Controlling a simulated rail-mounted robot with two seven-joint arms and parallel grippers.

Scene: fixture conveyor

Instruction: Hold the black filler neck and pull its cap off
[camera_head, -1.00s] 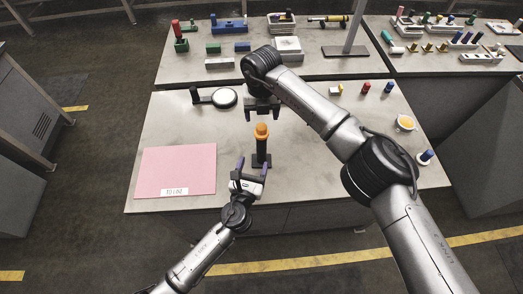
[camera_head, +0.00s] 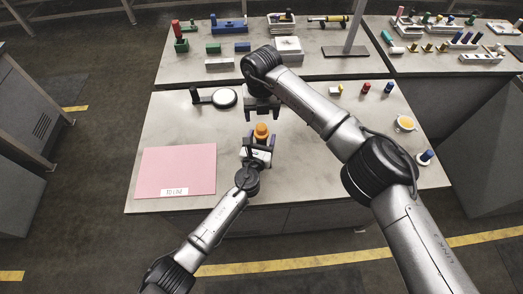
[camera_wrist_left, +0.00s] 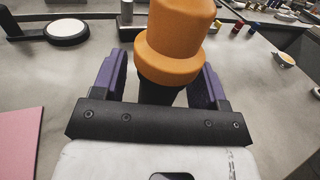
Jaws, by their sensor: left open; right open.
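The black filler neck (camera_wrist_left: 160,93) stands upright on the table, with an orange cap (camera_head: 262,131) on its top. The cap (camera_wrist_left: 175,38) also shows large in the left wrist view, with a wider lower flange. My left gripper (camera_head: 260,139) is open, its purple fingers on either side of the neck just below the cap. In the left wrist view my left gripper (camera_wrist_left: 165,75) shows gaps beside the neck. My right gripper (camera_head: 263,115) is open and empty, pointing down behind and above the cap. The neck's base is hidden by my left gripper in the head view.
A pink mat (camera_head: 176,168) lies at the left of the table. A black stand with a white disc (camera_head: 224,98) is behind it. Small coloured pegs (camera_head: 367,88), a yellow-filled dish (camera_head: 405,122) and a blue peg on a white base (camera_head: 425,157) stand at the right.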

